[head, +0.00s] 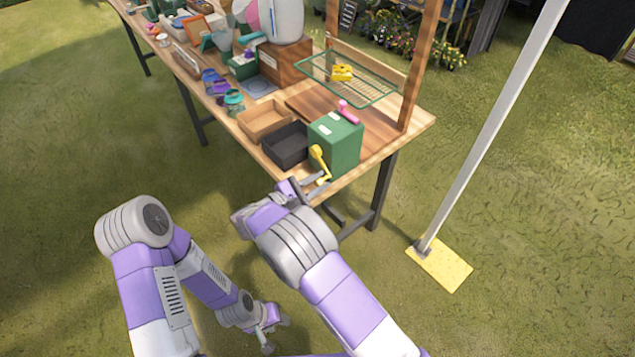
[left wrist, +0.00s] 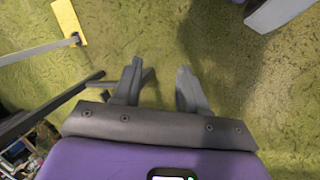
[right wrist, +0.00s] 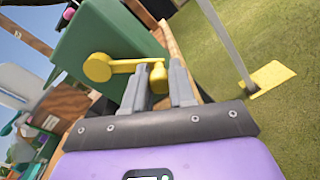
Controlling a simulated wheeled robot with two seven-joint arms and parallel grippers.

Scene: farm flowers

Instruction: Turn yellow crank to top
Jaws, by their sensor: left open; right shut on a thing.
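The yellow crank (head: 319,160) is on the front face of a green box (head: 343,139) at the near end of the table. In the right wrist view the crank (right wrist: 122,66) runs sideways from its round hub at the left to its knob at the right. My right gripper (right wrist: 168,84) is shut on the knob, with a finger on each side; in the head view it (head: 318,184) is at the crank's lower end. My left gripper (left wrist: 160,82) is open and empty above the grass; in the head view it (head: 267,340) hangs low, away from the table.
A black tray (head: 286,149) and a wooden tray (head: 266,121) stand left of the green box. A pink handle (head: 348,112) is on top of the box. A wire shelf (head: 365,90) is behind it. A pale pole (head: 497,127) stands on the grass at right.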

